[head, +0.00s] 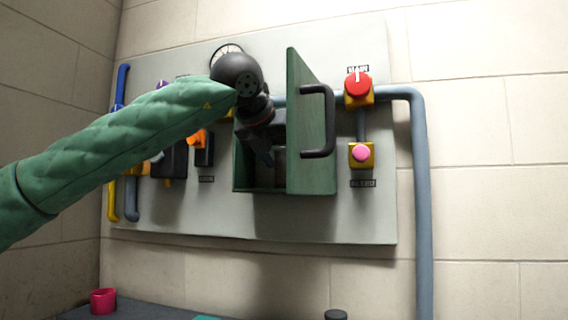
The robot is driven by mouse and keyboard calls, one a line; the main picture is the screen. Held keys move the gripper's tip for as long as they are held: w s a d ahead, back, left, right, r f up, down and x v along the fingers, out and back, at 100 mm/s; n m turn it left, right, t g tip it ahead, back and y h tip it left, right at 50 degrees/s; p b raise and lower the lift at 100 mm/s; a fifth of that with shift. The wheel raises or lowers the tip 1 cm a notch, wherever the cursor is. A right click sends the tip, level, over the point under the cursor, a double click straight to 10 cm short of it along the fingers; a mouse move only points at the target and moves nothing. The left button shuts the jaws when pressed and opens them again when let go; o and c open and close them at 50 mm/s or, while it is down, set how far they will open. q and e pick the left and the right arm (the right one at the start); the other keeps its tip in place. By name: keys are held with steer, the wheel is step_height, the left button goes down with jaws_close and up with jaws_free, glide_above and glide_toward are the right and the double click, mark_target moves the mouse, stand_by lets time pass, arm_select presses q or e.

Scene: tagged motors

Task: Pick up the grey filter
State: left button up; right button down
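I cannot make out a grey filter for sure. A green cabinet (243,168) on the wall panel has its door (310,120) swung open, with a black handle (329,120) on it. My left gripper (265,157) is in front of or inside the cabinet opening, pointing down. My arm hides much of the opening, and the cabinet's inside is dark. I cannot see whether the fingers are apart or hold anything. The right gripper is not in view.
On the grey panel (230,222) are a red knob (358,84) and a pink button (362,153), right of the door. A pipe (421,200) runs down the wall. Below are a pink-red cup (103,301) and a dark round object (335,315), cut off by the picture edge.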

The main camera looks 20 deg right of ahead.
arm_select(q)
steer(key=shift+w+d+f, duration=0.25)
steer(key=shift+s, duration=0.1)
steer(key=c, duration=1)
steer(key=shift+r, duration=0.1)
